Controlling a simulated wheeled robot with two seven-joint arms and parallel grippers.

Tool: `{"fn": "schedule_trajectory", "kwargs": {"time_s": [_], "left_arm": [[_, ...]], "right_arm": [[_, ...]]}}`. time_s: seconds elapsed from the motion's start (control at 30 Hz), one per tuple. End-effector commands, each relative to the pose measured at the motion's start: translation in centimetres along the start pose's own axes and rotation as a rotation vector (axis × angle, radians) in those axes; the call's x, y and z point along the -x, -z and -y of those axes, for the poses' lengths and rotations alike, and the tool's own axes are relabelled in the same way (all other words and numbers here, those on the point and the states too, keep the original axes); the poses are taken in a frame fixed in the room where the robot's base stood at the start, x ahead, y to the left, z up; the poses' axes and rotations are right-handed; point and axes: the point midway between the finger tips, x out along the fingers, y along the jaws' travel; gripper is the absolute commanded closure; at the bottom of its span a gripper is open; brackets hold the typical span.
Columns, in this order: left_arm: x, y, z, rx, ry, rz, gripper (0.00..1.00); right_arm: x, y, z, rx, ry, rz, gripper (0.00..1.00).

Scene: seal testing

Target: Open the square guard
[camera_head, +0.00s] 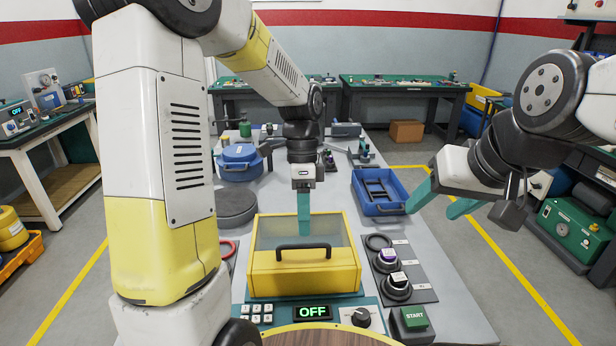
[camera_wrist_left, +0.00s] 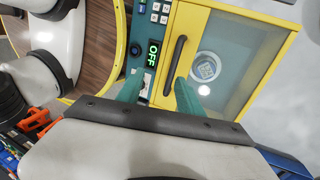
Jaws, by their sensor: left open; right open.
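The square guard (camera_head: 305,273) is a yellow-framed box with a clear top and a black bar handle (camera_head: 303,247) on its front. It looks closed. In the left wrist view the guard (camera_wrist_left: 262,50) shows a round part under its clear panel. My left gripper (camera_head: 304,225) points down over the guard. In the left wrist view my left gripper (camera_wrist_left: 158,82) is open, and the lower end of the handle (camera_wrist_left: 174,65) appears between its fingertips. I cannot tell whether they touch it. My right gripper (camera_head: 433,204) is open and empty, up to the right.
A panel with an OFF display (camera_head: 313,312) and a green START button (camera_head: 414,318) lie in front. Knobs (camera_head: 397,287) sit right of the guard. A blue tray (camera_head: 381,208) and a blue round case (camera_head: 239,163) stand behind. A grey disc (camera_head: 235,208) is at left.

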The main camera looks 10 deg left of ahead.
Motion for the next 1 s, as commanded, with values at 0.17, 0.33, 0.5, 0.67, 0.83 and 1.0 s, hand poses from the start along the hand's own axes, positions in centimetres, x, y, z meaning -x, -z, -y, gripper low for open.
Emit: {"fn": "schedule_trajectory", "kwargs": {"time_s": [0.17,0.33,0.5,0.67,0.83,1.0], "left_arm": [[-1.3,0.0,0.4,0.002,-0.001,0.001,0.56],[-2.7,0.0,0.8,0.002,-0.001,0.001,0.56],[-3.9,0.0,1.2,0.002,0.0,0.0,0.56],[-5.2,0.0,1.6,0.002,0.0,0.0,0.56],[-5.9,0.0,1.9,0.002,0.002,-0.001,0.66],[-5.9,0.0,1.8,0.003,0.001,-0.001,1.0]], "right_arm": [[0.0,0.0,0.0,0.0,0.0,0.0,0.45],[0.0,0.0,0.0,0.0,0.0,0.0,0.45],[0.0,0.0,0.0,0.0,0.0,0.0,0.45],[0.0,0.0,0.0,0.0,0.0,0.0,0.45],[0.0,0.0,0.0,0.0,0.0,0.0,0.45],[0.0,0.0,0.0,0.0,0.0,0.0,0.45]]}}
